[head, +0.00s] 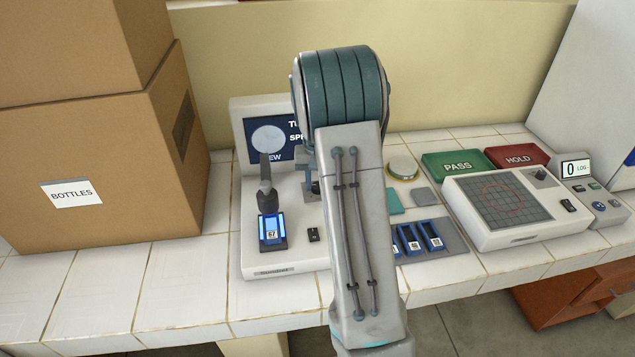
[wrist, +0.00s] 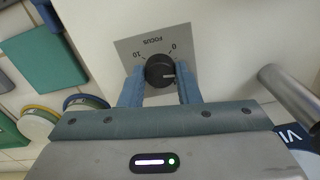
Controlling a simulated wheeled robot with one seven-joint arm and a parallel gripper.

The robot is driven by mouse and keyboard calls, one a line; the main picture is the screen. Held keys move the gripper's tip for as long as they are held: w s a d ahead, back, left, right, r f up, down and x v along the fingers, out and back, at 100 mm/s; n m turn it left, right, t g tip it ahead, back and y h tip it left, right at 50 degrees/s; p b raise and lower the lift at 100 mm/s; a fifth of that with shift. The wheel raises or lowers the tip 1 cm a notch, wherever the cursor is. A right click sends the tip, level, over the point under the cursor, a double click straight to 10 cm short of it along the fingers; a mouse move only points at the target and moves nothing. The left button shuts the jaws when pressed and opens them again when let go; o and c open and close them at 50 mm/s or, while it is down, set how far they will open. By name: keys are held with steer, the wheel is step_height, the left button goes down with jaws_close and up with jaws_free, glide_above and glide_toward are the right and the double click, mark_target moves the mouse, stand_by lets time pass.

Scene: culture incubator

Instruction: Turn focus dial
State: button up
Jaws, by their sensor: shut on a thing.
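The focus dial (wrist: 160,71) is a black round knob with a pale pointer mark, on a grey plate (wrist: 150,43) marked FOCUS with 0 and 10 at its ends. In the wrist view the plate appears upside down, and the pointer lies on the side of the 0. My gripper (wrist: 160,88) has its two blue-grey fingers on either side of the dial, shut on it. In the head view my arm hides most of the dial and the gripper. The white microscope unit (head: 285,262) has a screen (head: 268,138) and a lit blue slide on its stage (head: 272,229).
Cardboard boxes (head: 100,150) stand at the left. Right of my arm are a slide rack (head: 455,240), green PASS tray (head: 458,164), red HOLD tray (head: 517,156), a gridded device (head: 505,205) and a counter (head: 590,198). A metal cylinder (wrist: 290,92) is close to the gripper's right.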

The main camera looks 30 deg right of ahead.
steer(key=m, duration=0.4)
steer(key=shift+r+m, duration=0.1)
steer(key=shift+m, duration=0.2)
steer(key=m, duration=0.3)
steer(key=shift+m+p, duration=0.3)
steer(key=shift+m, duration=0.1)
steer(key=m, duration=0.3)
steer(key=shift+p, duration=0.4)
steer(key=shift+m+p, duration=0.6)
steer(key=shift+m, duration=1.6)
steer(key=o, duration=1)
steer(key=shift+c, duration=0.2)
step_height(320, 180, up, 14)
steer(key=shift+b, duration=0.45)
